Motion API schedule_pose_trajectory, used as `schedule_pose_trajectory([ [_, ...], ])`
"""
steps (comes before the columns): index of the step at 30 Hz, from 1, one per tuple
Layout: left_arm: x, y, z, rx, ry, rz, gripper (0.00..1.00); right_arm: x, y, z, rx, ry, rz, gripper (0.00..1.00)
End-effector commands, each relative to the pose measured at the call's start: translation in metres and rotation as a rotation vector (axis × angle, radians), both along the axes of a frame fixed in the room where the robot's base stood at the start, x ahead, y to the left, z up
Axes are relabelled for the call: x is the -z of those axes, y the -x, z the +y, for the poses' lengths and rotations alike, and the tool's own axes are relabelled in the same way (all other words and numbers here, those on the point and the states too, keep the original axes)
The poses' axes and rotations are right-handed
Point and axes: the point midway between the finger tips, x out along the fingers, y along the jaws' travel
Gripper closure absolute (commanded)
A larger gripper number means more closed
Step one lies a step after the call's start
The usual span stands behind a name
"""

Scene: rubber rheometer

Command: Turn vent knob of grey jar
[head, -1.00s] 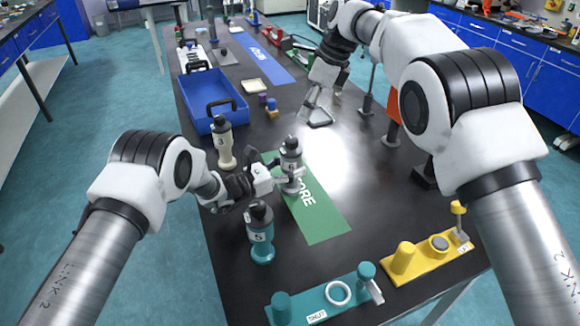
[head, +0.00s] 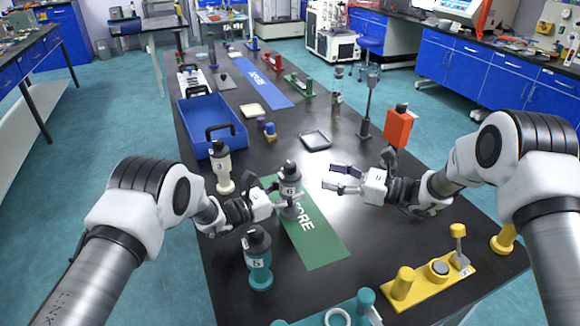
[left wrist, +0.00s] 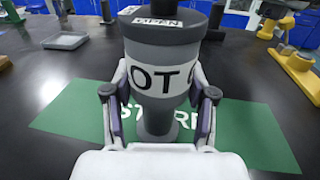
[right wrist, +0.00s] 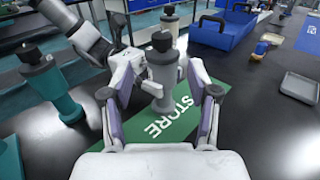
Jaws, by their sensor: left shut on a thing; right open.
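The grey jar (head: 290,176), with a 6 on its label, stands upright at the green STORE mat (head: 316,240). My left gripper (head: 286,203) is shut around its lower body from the left. In the left wrist view the grey jar (left wrist: 165,65) fills the middle, its top cut off by the frame. My right gripper (head: 333,177) is open and empty, level and pointing left at the jar, with a gap between. In the right wrist view the jar's dark top knob (right wrist: 161,41) shows between and beyond the open fingers.
A teal jar (head: 259,265) marked 5 and a cream jar (head: 223,170) marked 3 stand close to my left gripper. A blue crate (head: 228,141) is behind. A yellow fixture (head: 425,290) and a teal one (head: 363,306) lie at the front right.

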Motion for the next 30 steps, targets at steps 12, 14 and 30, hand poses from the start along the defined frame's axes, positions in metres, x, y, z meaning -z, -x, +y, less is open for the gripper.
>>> schedule_pose_trajectory([
  [12,0.000,0.000,0.000,0.000,0.000,0.000,0.84,0.006,-0.027,0.062,0.002,0.000,0.004,0.40],
  [14,0.000,0.000,0.000,0.000,0.000,0.000,0.84,0.006,-0.033,0.075,0.003,0.000,0.005,0.40],
  [30,0.000,0.000,0.000,0.000,0.000,0.000,0.84,0.005,-0.046,0.106,0.005,-0.002,0.007,0.54],
])
